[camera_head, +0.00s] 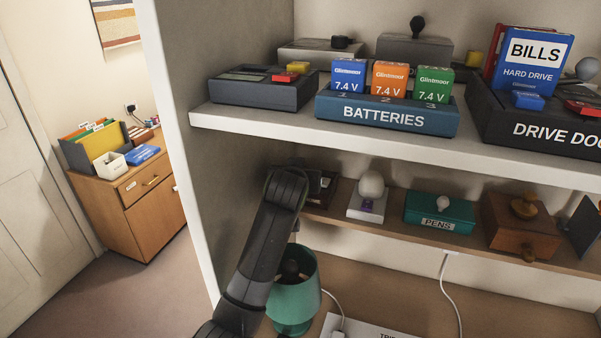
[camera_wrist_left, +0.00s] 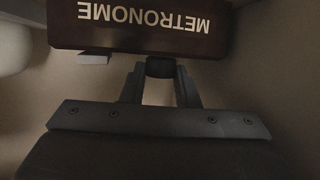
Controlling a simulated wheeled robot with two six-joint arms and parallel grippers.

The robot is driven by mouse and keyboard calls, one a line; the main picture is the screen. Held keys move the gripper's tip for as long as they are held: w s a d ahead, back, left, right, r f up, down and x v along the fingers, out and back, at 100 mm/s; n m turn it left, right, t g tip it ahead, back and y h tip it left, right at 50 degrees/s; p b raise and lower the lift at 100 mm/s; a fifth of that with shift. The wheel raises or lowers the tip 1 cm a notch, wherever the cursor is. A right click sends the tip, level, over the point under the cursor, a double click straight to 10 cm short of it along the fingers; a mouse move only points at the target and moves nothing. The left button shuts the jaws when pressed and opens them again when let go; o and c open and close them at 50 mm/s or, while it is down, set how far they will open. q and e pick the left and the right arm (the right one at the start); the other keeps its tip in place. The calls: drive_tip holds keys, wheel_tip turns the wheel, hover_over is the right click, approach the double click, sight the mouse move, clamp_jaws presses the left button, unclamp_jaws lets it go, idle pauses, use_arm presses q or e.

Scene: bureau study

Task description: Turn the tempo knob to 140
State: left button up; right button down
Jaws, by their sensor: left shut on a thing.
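The metronome (camera_wrist_left: 140,42) is a dark brown box labelled METRONOME, upside down in the left wrist view. In the head view a dark brown part of it (camera_head: 325,187) shows at the left end of the lower shelf, partly hidden by my left arm. Its black tempo knob (camera_wrist_left: 160,66) sticks out from the box. My left gripper (camera_wrist_left: 160,76) is shut on the knob, one finger on each side. No scale or tempo reading can be made out. My right gripper is not in view.
The cabinet's left wall stands close beside my left arm, and the upper shelf (camera_head: 400,145) is above it. A white-domed device (camera_head: 371,187) and a teal pens box (camera_head: 440,213) stand to the right. A teal lamp (camera_head: 294,300) is below.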

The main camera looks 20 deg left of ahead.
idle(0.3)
use_arm(q)
drive_tip(key=o, duration=0.8)
drive_tip(key=shift+o, duration=0.8)
drive_tip(key=shift+w, duration=0.15)
drive_tip(key=shift+s+r, duration=0.1)
drive_tip(key=shift+s, duration=0.35)
drive_tip(key=b+v, duration=0.5)
drive_tip(key=v, duration=1.1)
drive_tip(key=shift+s, duration=0.25)
drive_tip(key=shift+r, duration=0.15)
